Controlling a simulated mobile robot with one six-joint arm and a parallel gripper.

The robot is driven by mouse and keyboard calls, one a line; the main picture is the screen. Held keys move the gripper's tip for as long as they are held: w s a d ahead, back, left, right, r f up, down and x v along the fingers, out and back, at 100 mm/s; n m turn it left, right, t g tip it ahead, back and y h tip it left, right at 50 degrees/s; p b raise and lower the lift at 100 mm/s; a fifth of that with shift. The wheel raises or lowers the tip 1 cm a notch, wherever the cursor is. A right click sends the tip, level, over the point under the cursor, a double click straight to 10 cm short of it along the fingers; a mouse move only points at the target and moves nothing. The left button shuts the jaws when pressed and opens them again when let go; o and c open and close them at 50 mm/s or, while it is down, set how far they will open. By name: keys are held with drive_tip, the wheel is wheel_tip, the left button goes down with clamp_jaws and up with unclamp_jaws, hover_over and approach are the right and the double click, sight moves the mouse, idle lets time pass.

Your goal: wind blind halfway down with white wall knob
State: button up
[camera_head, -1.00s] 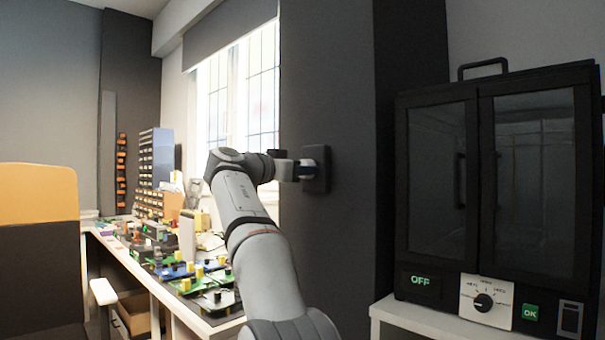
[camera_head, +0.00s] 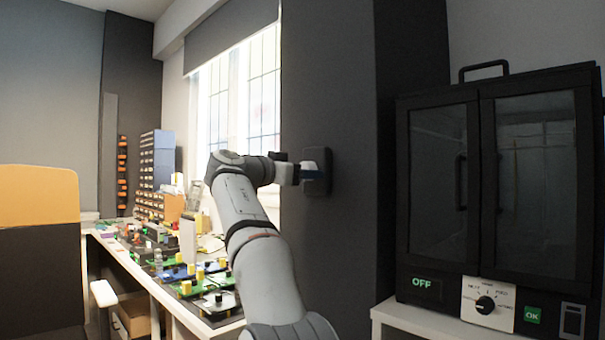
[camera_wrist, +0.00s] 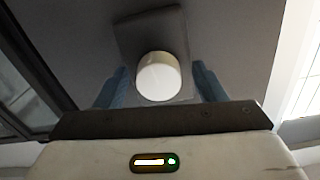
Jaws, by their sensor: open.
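The white knob (camera_wrist: 158,77) sticks out from a dark square wall plate (camera_wrist: 150,32) in the wrist view. My gripper, with blue fingers (camera_wrist: 161,85), is open. One finger is on each side of the knob, with a gap showing on both sides. The grey blind (camera_head: 232,35) covers only the top of the bright window (camera_head: 235,100).
A black cabinet (camera_head: 400,190) with glass doors, marked OFF, stands right of the pillar (camera_head: 350,90). A white bench (camera_head: 175,318) with boards and small parts lies under the window. An orange-and-black chair back (camera_head: 40,195) is at left.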

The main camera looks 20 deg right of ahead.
drive_tip(key=v, duration=0.7)
drive_tip(key=shift+a, duration=0.4)
drive_tip(key=shift+s+r+p, duration=0.1)
drive_tip(key=shift+r+p, duration=0.05)
drive_tip(key=shift+p, duration=0.15)
